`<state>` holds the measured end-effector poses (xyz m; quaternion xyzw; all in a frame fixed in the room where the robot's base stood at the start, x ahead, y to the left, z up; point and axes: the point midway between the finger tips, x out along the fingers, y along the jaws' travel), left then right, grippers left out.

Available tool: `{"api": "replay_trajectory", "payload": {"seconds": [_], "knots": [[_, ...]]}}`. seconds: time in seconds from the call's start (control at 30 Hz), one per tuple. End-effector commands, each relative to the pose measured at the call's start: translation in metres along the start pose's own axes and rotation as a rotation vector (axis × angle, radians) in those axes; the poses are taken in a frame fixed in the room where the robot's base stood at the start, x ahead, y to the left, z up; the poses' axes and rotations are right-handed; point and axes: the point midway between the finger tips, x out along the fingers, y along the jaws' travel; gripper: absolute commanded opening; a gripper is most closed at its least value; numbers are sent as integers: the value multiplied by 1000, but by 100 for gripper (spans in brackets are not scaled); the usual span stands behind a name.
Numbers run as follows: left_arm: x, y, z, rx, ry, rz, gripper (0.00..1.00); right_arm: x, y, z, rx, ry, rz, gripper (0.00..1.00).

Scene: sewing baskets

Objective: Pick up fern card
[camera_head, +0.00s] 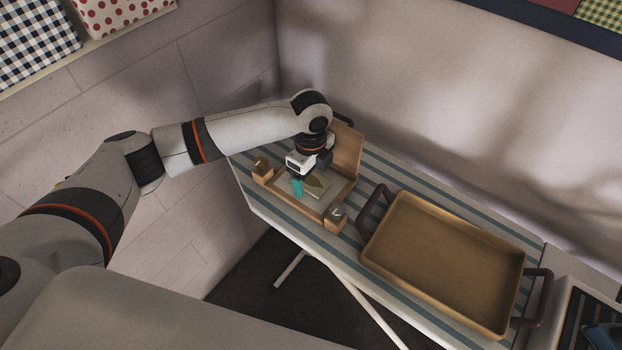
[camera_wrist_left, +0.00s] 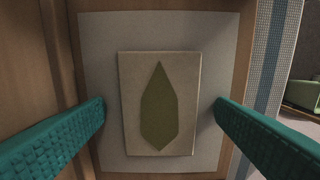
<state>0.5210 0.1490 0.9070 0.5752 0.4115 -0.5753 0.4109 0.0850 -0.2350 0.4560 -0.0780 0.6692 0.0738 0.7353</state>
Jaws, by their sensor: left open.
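The fern card (camera_wrist_left: 129,72) is a pale rectangular block with a green leaf shape on its face. It lies on a light square sheet (camera_wrist_left: 215,45) in a wooden holder. In the head view the fern card (camera_head: 316,188) is partly hidden by my gripper. My left gripper (camera_head: 298,185) is over the holder, pointing down. In the left wrist view its two teal fingers (camera_wrist_left: 160,108) stand apart, one on each side of the card, with a gap to both its edges. My right gripper is not in view.
The wooden holder (camera_head: 292,203) has raised corner blocks and a tall back panel (camera_head: 346,150). A tan tray (camera_head: 405,203) with dark handles stands to its right on the striped ironing board (camera_head: 375,158). A wall closes off the back.

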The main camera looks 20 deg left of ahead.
Motion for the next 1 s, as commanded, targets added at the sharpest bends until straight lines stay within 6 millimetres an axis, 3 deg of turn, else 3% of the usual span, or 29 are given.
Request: {"api": "replay_trajectory", "payload": {"seconds": [0.17, 0.47, 0.83, 1.0], "knots": [[0, 0, 0, 0, 0, 1, 78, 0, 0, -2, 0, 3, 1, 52], [0, 0, 0, 0, 0, 1, 31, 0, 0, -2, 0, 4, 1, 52], [-2, 0, 0, 0, 0, 2, 30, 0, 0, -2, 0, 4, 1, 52], [-14, 1, 0, 0, 0, 4, 30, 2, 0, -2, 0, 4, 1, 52]]}}
